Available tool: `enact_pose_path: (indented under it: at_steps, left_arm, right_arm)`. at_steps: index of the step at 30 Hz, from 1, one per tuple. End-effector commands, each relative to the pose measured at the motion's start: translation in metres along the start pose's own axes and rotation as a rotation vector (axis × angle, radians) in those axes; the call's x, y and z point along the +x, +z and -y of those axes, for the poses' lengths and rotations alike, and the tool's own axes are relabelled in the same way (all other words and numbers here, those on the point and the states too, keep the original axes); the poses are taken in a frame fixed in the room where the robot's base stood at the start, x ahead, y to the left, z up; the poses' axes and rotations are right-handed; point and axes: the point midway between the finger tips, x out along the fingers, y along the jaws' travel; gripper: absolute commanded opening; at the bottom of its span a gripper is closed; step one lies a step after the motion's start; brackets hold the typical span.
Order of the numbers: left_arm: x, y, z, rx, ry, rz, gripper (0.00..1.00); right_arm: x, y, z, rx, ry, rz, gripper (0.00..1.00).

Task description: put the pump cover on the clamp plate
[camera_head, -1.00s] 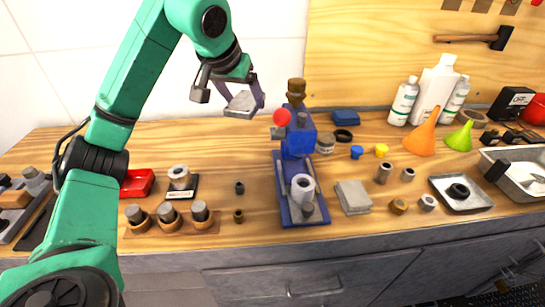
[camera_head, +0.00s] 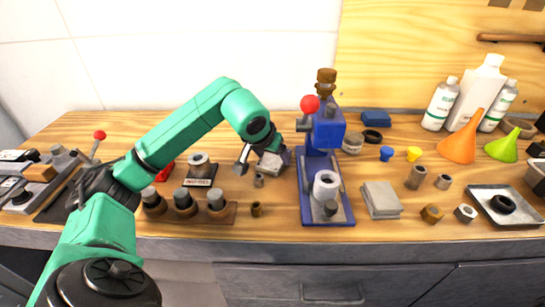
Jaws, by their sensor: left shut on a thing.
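My left gripper (camera_head: 264,160) is shut on a light grey squarish piece, the pump cover (camera_head: 270,163). It is low over the bench, left of the blue press, and the jaws partly hide it. I cannot tell whether it touches anything beneath. A flat grey square slab (camera_head: 381,198), which looks like the clamp plate, lies on the bench right of the press, with nothing on top. My right gripper is not in view.
The blue press (camera_head: 325,190) with a red knob stands between the held piece and the slab. A wooden holder with dark-based cylinders (camera_head: 184,204) and a small cup (camera_head: 256,209) are nearby. Nuts (camera_head: 432,214) and a metal tray (camera_head: 505,206) lie to the right.

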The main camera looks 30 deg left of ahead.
Motion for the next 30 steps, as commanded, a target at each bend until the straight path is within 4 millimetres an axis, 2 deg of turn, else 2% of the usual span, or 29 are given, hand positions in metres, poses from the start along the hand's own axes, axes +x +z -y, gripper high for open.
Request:
enact_pose_path:
  at_steps: [8,9,10,11,17,21,23,30]
  left_arm:
    - [0.001,0.000,0.000,-0.001,0.000,-0.004,0.00]
    - [0.002,0.001,0.000,-0.001,0.000,-0.003,0.83]
    - [0.001,0.000,0.000,-0.001,0.001,-0.003,0.95]
    - [0.001,0.000,0.000,-0.001,0.001,-0.003,1.00]
    - [0.001,0.000,0.000,-0.001,0.001,-0.002,1.00]
    - [-0.008,-0.002,0.000,0.000,0.000,-0.005,1.00]
    - [-0.019,-0.003,0.001,0.000,-0.001,-0.008,1.00]
    - [-0.086,-0.003,0.000,0.000,-0.001,-0.008,1.00]
  right_arm:
    - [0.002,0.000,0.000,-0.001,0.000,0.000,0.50]
    - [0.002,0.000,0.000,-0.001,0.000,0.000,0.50]
    - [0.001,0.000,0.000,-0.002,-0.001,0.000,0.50]
    - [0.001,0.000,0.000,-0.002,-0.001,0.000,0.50]
    - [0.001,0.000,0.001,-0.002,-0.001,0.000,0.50]
    - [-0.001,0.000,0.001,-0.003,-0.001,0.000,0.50]
    - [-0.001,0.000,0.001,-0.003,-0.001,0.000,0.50]
    - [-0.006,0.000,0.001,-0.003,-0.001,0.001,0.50]
